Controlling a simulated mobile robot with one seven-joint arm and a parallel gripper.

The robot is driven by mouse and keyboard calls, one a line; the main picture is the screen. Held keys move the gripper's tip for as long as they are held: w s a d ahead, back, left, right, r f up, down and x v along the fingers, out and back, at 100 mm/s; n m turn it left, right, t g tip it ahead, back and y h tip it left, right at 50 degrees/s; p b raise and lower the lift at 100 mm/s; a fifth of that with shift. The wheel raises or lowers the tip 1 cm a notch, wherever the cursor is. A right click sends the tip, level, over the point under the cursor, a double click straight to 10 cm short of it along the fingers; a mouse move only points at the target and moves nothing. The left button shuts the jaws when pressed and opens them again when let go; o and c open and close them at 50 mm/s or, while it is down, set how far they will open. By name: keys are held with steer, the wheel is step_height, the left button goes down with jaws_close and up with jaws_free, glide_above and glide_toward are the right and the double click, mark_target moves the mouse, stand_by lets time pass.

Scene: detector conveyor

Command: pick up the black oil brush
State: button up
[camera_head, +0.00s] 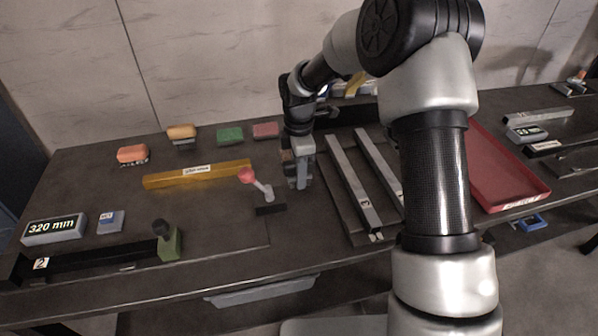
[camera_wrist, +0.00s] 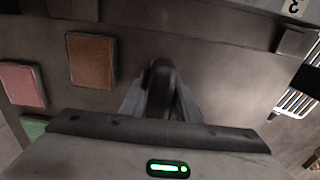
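In the wrist view, a dark upright piece (camera_wrist: 160,88), which looks like the black oil brush, stands between the fingers of my gripper (camera_wrist: 158,104). The grey fingers lie close along both sides of it. I cannot tell whether they press on it or only stand around it. In the head view my gripper (camera_head: 299,184) points down, low over the table, left of the metal bars. There the dark piece is hidden behind the fingers.
A brown block (camera_wrist: 90,59) and a pink block (camera_wrist: 22,84) lie nearby. Metal bars (camera_head: 352,180) lie to the right, then a red tray (camera_head: 520,187). A yellow bar (camera_head: 197,175) lies left.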

steer(key=c, duration=0.6)
step_height(320, 180, up, 10)
steer(key=shift+r+p, duration=0.1)
steer(key=shift+p, duration=0.7)
steer(key=o, duration=0.5)
steer(key=c, duration=0.3)
